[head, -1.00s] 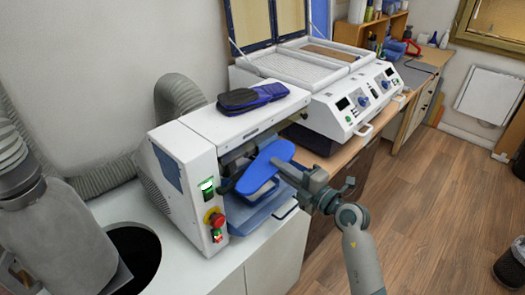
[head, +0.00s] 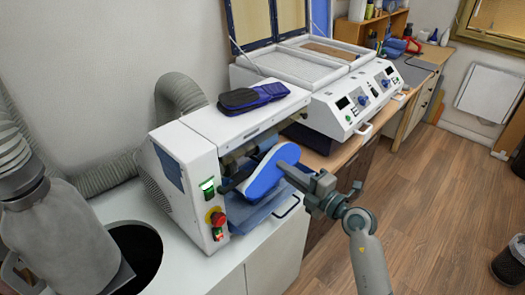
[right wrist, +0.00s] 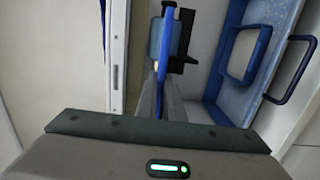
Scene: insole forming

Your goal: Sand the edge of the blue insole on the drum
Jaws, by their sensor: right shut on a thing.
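The blue insole (head: 266,172) is held up on edge in the opening of the white sanding machine (head: 195,150), its broad face and pale lower rim showing in the head view. My right gripper (head: 290,170) is shut on its right-hand end. In the right wrist view the insole (right wrist: 167,45) shows edge-on as a thin blue strip between the fingers (right wrist: 162,95). The drum is mostly hidden; a dark part (right wrist: 185,45) stands close beside the insole, and I cannot tell whether they touch.
A blue tray (right wrist: 225,85) with a handle sits below the opening. A white heating unit (head: 345,95) stands behind, and a round dark hole (head: 137,250) is in the counter at left.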

